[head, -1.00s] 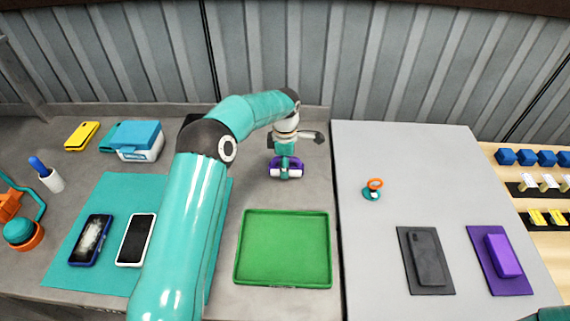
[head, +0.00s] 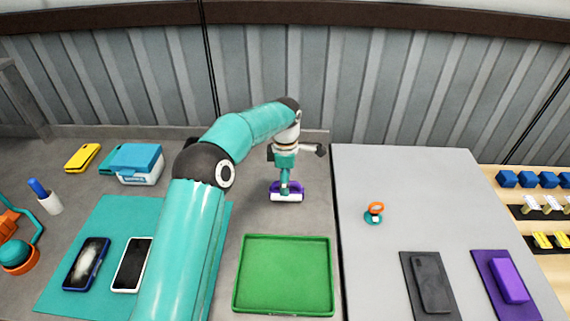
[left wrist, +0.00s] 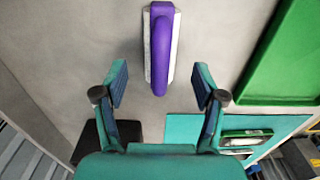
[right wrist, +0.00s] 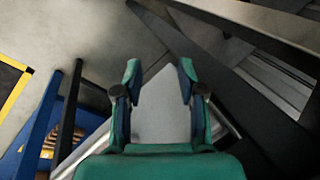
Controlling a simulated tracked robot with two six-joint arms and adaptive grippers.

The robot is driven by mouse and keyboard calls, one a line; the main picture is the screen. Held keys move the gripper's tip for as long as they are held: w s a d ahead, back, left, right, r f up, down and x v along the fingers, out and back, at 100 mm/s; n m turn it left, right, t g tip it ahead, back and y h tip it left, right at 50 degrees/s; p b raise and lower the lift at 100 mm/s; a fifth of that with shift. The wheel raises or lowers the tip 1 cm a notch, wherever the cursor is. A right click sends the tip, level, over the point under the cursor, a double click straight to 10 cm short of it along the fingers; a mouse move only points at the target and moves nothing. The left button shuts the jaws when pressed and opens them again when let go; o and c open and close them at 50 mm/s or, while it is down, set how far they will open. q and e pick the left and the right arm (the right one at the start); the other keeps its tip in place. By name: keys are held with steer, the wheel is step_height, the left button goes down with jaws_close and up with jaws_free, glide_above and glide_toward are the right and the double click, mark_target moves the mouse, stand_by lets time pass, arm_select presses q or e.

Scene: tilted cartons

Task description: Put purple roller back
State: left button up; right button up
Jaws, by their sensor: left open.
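The purple roller (head: 287,191), purple on top with a white lower part, lies on the grey table behind the green tray. In the left wrist view the roller (left wrist: 161,48) lies ahead of my left gripper (left wrist: 160,85). That gripper is open with nothing between its fingers. In the head view my left gripper (head: 285,182) is over the roller and partly covers it. My right gripper (right wrist: 158,75) shows only in the right wrist view, open and empty. No holder for the roller can be made out.
The green tray (head: 284,275) is empty in front of the roller. Phones lie on a teal mat (head: 110,215) at left. A blue and white box (head: 139,165) stands behind. A grey panel (head: 400,180) at right bears a small orange-ringed item (head: 375,212).

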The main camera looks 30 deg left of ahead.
arm_select(q)
step_height(320, 180, up, 8)
steer(key=shift+r, duration=0.1)
steer(key=shift+s, duration=0.1)
stand_by(0.6)
